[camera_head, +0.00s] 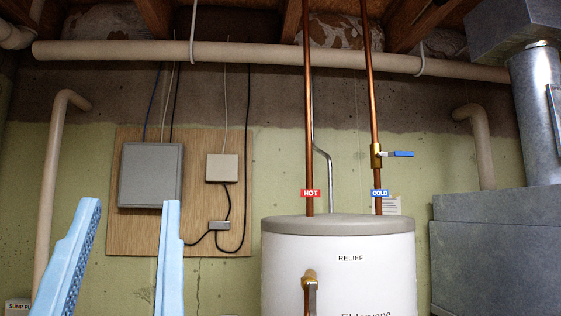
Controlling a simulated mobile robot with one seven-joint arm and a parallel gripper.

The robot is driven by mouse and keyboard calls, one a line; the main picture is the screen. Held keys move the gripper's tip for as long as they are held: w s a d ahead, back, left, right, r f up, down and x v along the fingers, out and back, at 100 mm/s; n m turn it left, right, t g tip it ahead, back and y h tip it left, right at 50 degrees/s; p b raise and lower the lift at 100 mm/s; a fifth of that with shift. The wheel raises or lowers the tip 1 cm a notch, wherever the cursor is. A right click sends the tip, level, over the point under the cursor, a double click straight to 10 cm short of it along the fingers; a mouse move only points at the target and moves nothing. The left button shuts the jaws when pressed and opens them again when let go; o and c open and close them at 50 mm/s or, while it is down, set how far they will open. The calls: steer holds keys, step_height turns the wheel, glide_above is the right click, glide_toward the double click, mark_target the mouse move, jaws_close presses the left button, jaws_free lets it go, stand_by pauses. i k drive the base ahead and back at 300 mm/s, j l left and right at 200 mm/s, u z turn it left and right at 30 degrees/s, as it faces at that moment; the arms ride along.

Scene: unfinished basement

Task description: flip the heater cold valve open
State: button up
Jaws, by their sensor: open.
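The cold valve is a brass body (376,156) on the right copper pipe above the water heater. Its blue lever handle (402,154) sticks out to the right, roughly horizontal and crosswise to the pipe. A blue COLD tag (380,193) sits on the pipe below it. The white water heater (340,265) with a grey top stands at the lower middle right. My gripper (131,204) shows at the lower left as two light blue fingers, spread apart with nothing between them. It is well left of the valve and lower in the picture.
The left copper pipe (308,110) with a red HOT tag (310,193) rises beside the cold pipe. A relief valve (310,280) is on the heater's front. Grey metal ductwork (500,240) stands at right. A plywood board (140,240) with boxes is on the wall behind my gripper.

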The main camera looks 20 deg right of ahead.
mark_target(396, 153)
steer(key=z, duration=1.2)
